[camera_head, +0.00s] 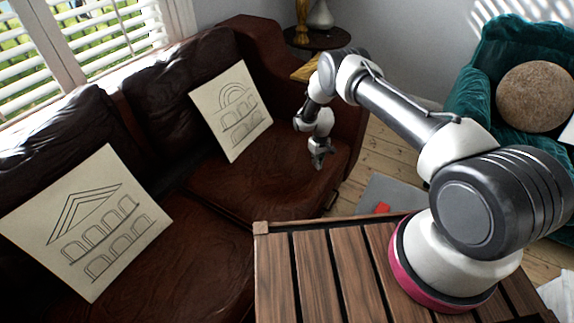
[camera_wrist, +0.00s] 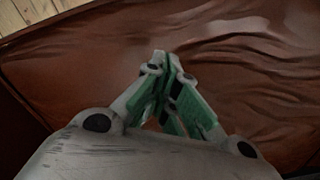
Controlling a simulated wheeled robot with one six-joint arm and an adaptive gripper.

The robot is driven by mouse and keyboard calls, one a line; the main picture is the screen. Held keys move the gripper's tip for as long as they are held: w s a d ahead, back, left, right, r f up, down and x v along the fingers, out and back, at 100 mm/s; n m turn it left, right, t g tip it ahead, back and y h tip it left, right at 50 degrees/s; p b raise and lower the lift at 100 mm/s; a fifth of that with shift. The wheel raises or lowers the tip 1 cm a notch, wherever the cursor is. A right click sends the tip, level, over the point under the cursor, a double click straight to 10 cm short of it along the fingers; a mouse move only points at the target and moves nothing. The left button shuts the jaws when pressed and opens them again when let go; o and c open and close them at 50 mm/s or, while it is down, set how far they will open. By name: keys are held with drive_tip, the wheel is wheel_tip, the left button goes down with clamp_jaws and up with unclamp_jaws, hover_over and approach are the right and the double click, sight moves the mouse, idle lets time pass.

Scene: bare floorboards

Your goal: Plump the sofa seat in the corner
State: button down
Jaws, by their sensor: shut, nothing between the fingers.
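A dark brown leather sofa (camera_head: 185,210) runs along the wall under the window. Its far seat cushion (camera_head: 270,185), towards the corner, has a creased surface and also fills much of the wrist view (camera_wrist: 240,60). My gripper (camera_head: 318,163) points down over the right part of that far seat. In the wrist view my gripper (camera_wrist: 165,68) is shut with its fingertips together and nothing between them. I cannot tell whether the fingertips touch the leather.
A cream cushion with an arch drawing (camera_head: 231,110) leans on the far backrest. Another with a triangle drawing (camera_head: 88,225) leans nearer. A small round side table (camera_head: 322,38) stands behind the sofa's end. A teal armchair (camera_head: 490,65) holds a round brown cushion (camera_head: 535,96).

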drive_tip(key=shift+f, duration=0.25)
drive_tip(key=shift+r, duration=1.8)
hover_over(293, 187)
drive_tip(key=shift+w+d, duration=0.4)
drive_tip(key=shift+s+a, duration=0.3)
drive_tip(key=shift+f, duration=1.8)
